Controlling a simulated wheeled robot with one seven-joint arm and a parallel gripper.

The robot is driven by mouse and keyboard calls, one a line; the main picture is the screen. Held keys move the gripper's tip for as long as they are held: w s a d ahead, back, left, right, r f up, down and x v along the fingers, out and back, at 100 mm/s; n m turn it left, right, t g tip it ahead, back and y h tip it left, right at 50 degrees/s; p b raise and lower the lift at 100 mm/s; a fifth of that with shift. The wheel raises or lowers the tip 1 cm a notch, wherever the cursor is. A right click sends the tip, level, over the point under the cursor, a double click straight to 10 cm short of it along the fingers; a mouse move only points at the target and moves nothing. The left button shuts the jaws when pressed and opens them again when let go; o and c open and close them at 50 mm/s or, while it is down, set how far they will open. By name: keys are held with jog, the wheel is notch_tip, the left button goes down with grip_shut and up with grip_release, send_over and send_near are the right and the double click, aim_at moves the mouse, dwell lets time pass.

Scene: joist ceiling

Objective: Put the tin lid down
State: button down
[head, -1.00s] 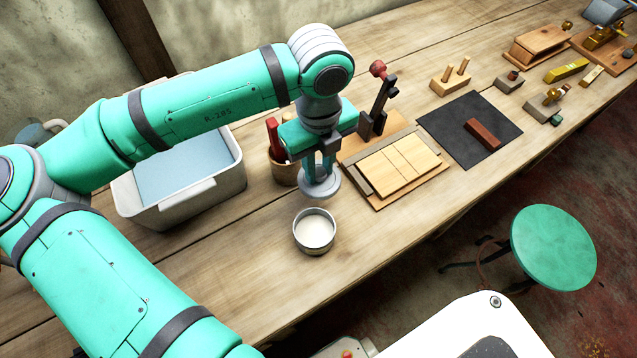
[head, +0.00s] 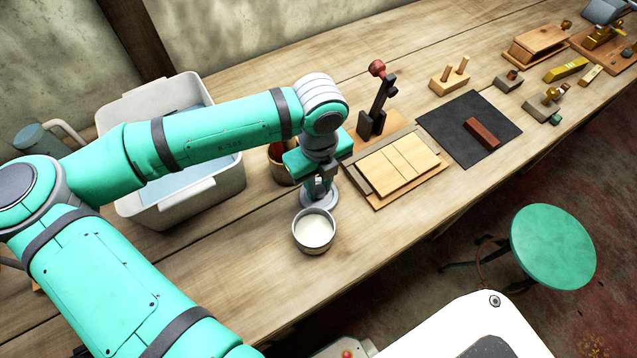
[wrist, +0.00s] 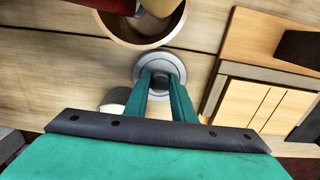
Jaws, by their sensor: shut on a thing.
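The tin lid (head: 333,196) is a round grey metal disc with a dark knob, low at the bench top just behind the open tin (head: 314,232). My gripper (head: 322,186) points down and is shut on the lid's knob. In the wrist view my gripper (wrist: 161,84) has its fingers closed around the knob, and the lid (wrist: 160,64) shows around them. Whether the lid touches the bench is hard to tell. The tin holds something whitish and stands upright; in the wrist view only a bit of it (wrist: 112,101) shows behind my gripper.
A pot (head: 280,166) with tool handles stands close behind the lid. A wooden board with pale slats (head: 400,165) lies to the right. A white tub of water (head: 225,190) is at the left. Bare bench (head: 370,235) lies right of the tin.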

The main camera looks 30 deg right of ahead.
aim_at(319, 189)
jog(key=shift+f, duration=0.15)
jog(key=c, duration=1.5)
grip_release()
notch_tip(319, 189, up, 12)
jog(key=shift+r, duration=0.2)
